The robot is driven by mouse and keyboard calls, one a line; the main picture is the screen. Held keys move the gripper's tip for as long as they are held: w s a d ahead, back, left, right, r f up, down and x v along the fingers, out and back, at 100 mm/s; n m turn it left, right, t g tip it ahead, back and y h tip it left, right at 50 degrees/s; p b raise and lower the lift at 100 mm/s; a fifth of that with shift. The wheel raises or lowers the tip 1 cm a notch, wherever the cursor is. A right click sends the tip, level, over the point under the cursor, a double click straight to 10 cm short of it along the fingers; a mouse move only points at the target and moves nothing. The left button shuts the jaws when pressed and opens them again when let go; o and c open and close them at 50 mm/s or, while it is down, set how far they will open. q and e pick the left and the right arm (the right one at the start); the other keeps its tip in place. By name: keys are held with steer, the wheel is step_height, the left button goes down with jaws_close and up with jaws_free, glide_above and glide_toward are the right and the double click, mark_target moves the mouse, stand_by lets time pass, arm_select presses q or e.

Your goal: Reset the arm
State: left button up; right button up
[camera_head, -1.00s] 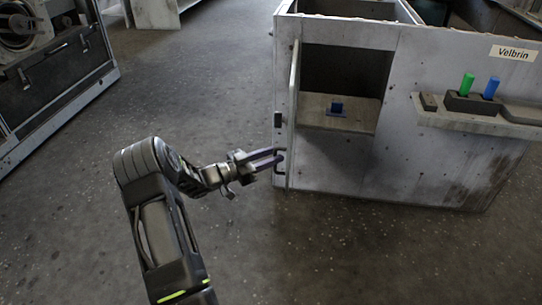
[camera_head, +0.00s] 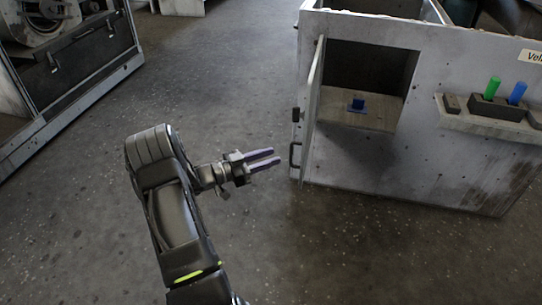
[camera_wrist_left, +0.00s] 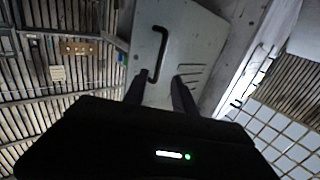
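My left gripper (camera_head: 265,159) is open and empty, with its two fingers apart and pointing right. In the head view it is left of the grey housing (camera_head: 440,160) and apart from the door handle (camera_head: 295,155). The small door (camera_head: 314,95) stands swung open at the left side of a square opening. In the left wrist view the fingers (camera_wrist_left: 160,92) show apart, with the door (camera_wrist_left: 150,55) and its dark handle (camera_wrist_left: 158,55) beyond them. My right gripper is not in view.
A ledge (camera_head: 475,120) on the housing holds a green peg (camera_head: 493,88) and a blue peg (camera_head: 517,94) in a dark block. A metal-framed cabinet (camera_head: 75,75) stands at the left. The floor between is clear.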

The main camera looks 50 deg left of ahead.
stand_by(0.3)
